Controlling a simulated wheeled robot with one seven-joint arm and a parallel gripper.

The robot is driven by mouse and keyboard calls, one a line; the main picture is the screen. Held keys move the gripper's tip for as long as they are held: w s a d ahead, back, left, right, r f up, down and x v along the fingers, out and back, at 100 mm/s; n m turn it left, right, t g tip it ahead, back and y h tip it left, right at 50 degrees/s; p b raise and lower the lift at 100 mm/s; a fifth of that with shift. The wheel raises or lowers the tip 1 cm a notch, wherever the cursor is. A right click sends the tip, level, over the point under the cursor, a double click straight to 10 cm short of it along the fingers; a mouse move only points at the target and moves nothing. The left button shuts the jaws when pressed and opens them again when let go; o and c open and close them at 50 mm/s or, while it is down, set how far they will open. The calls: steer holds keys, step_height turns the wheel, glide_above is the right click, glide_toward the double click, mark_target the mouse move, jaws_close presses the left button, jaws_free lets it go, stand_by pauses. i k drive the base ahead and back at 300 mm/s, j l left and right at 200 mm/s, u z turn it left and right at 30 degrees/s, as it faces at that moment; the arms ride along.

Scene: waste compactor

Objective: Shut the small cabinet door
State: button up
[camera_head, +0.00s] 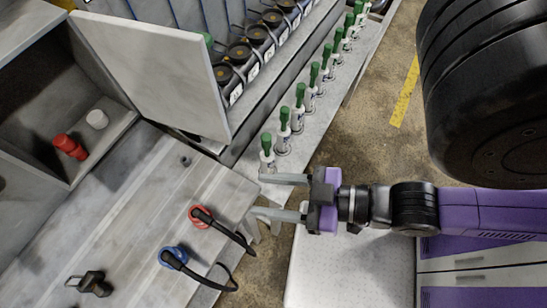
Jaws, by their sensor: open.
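The small cabinet door (157,71) is a pale grey panel and stands swung open at the upper left. It hangs from the small cabinet (40,120), whose open inside holds a red item (69,146) and a white item (97,119). My gripper (266,196) is open and empty, with its two fingers pointing left. It is to the right of and below the door's lower right corner, apart from the door. The gripper is over the right edge of the metal bench.
The metal bench (140,205) carries a red ring (201,216) and a blue ring (172,257) with black handles, and a black clamp (91,284). Behind the door are several green-topped bottles (283,130) and round black devices (239,52) on shelves. Open floor (375,110) lies right.

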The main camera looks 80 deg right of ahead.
mark_target(168, 74)
steer(key=k+l+u, duration=0.2)
steer(key=l, duration=0.35)
steer(key=k+l+u, duration=0.15)
steer(key=l, duration=0.4)
steer(key=k+l+u, duration=0.2)
steer(key=l, duration=0.3)
steer(key=k+l+u, duration=0.15)
steer(key=k+l, duration=0.2)
steer(key=k+l+u, duration=0.2)
steer(key=l, duration=0.35)
steer(key=l+z, duration=0.25)
steer(key=l, duration=0.3)
